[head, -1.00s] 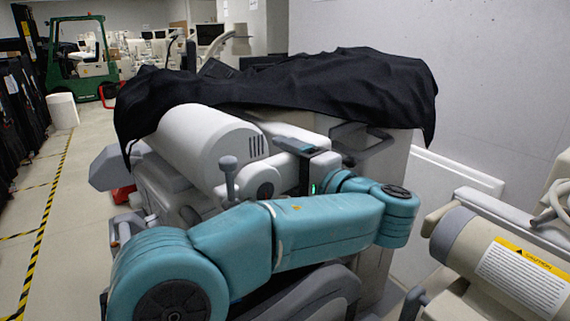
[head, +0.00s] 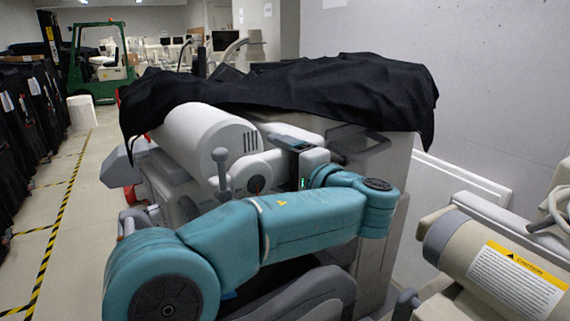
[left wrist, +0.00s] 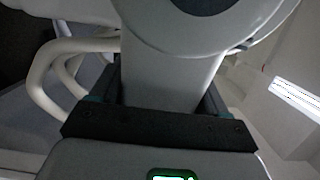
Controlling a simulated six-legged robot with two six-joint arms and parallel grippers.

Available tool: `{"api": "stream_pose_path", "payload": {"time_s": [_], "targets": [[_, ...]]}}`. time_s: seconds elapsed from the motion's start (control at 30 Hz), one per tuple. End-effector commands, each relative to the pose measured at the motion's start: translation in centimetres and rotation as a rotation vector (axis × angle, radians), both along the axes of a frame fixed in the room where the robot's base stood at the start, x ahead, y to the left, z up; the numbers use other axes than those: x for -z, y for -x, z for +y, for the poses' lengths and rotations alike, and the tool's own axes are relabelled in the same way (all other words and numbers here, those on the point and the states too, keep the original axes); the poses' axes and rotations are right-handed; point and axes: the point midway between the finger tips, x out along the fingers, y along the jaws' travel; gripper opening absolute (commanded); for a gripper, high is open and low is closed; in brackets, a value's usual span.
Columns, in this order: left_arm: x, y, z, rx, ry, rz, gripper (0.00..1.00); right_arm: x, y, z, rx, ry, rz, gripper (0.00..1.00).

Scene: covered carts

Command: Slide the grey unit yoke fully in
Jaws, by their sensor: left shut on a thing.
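The grey unit (head: 205,140) stands in the middle of the head view, with a thick light-grey cylinder on top and a black cloth (head: 290,92) over its upper part. Its yoke (head: 257,176) is a pale grey arm with a round hub, below and right of the cylinder. My left gripper (head: 291,164) is at the yoke, partly hidden by my own teal arm. In the left wrist view my gripper (left wrist: 163,88) has its jaws on both sides of the pale grey yoke bar (left wrist: 167,68) and is shut on it. My right gripper is not in view.
A cream unit with a caution label (head: 515,280) stands close at the lower right. The wall (head: 500,90) is behind on the right. A floor lane with striped tape (head: 60,220) lies open at left. A green forklift (head: 75,62) stands far back.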

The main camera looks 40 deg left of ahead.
Motion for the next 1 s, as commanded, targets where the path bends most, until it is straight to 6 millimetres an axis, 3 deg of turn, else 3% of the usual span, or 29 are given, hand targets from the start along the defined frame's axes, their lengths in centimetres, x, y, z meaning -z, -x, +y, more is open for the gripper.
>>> {"api": "stream_pose_path", "payload": {"time_s": [0.27, 0.3, 0.37, 1.0], "targets": [[-0.08, 0.03, 0.33, 0.006, -0.002, 0.0, 0.2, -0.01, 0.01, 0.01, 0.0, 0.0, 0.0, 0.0], [-0.08, 0.04, 0.36, 0.005, -0.002, 0.0, 0.78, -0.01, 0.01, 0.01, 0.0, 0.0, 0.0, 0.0], [-0.08, 0.06, 0.38, 0.004, -0.002, 0.0, 0.96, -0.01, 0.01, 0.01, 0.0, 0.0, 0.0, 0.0], [-0.01, 0.07, 0.12, 0.002, -0.001, 0.001, 0.96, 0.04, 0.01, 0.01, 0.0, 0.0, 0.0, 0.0]]}}
